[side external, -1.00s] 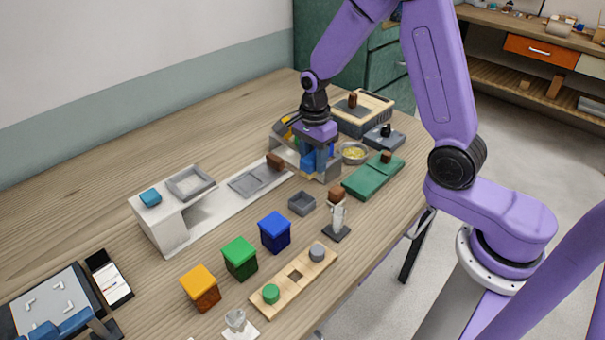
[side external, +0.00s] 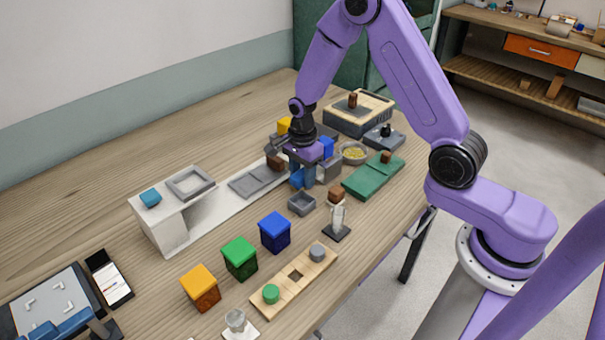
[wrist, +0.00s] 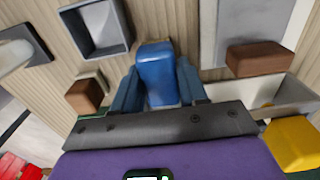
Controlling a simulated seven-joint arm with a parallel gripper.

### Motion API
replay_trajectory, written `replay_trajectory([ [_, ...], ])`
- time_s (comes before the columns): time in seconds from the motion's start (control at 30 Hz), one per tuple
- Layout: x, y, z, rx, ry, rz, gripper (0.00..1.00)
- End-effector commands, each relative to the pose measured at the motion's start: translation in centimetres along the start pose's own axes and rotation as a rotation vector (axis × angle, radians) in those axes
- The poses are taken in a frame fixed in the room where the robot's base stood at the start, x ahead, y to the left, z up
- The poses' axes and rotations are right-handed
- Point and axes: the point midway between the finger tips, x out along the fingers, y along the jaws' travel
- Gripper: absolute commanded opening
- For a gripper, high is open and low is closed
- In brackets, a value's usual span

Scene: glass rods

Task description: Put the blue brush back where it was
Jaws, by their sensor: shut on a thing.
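My gripper (side external: 302,178) is shut on a blue block-like piece (side external: 297,179), which I take to be the blue brush. In the wrist view the blue piece (wrist: 156,70) stands between my two dark blue fingers. Its lower end is hard to make out. My gripper is at the front of a grey rack (side external: 331,168), just behind a small grey open tray (side external: 302,203). The rack is partly hidden by my gripper. Another blue piece (side external: 326,147) and a yellow piece (side external: 284,126) show at the rack.
A brown block (side external: 275,163) is left of my gripper, by a flat grey tray (side external: 250,184). A green board (side external: 373,177) and a bowl (side external: 354,152) are further right. Coloured boxes (side external: 240,258) stand in front.

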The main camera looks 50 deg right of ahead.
Motion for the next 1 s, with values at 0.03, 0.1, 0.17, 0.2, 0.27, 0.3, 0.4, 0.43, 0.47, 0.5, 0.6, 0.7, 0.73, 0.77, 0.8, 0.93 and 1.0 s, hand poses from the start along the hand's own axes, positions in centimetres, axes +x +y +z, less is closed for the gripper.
replay_trajectory([
  [0.03,0.0,0.0,0.0,0.0,0.0,0.0,0.14],
  [0.1,0.1,0.0,0.0,0.0,0.0,0.001,0.14],
  [0.17,0.3,0.0,0.0,-0.001,0.0,0.001,0.14],
  [0.2,0.4,0.0,0.0,-0.001,0.0,0.001,0.14],
  [0.27,0.3,0.0,0.0,-0.001,0.0,0.0,0.62],
  [0.3,0.3,0.0,0.0,-0.001,0.0,0.0,0.68],
  [0.4,0.3,0.0,0.0,-0.001,0.0,0.0,0.68],
  [0.43,0.3,0.0,0.0,-0.001,0.0,0.0,0.68],
  [0.47,0.3,0.0,0.0,-0.001,0.0,0.0,0.68],
  [0.5,0.3,0.0,0.0,-0.001,0.0,0.0,0.68],
  [0.6,0.2,0.0,0.0,-0.001,0.0,0.0,0.68],
  [0.7,-0.3,0.0,0.0,0.0,0.0,-0.002,0.68],
  [0.73,-0.6,-0.1,0.0,0.0,0.0,-0.003,0.68],
  [0.77,-0.9,-0.1,0.0,0.0,0.0,-0.004,0.68],
  [0.8,-1.5,-0.1,0.0,-0.001,0.0,-0.004,0.68],
  [0.93,-3.7,-0.1,0.0,-0.001,0.0,-0.006,0.68],
  [1.0,-5.0,-0.1,0.0,-0.001,0.0,-0.007,0.68],
])
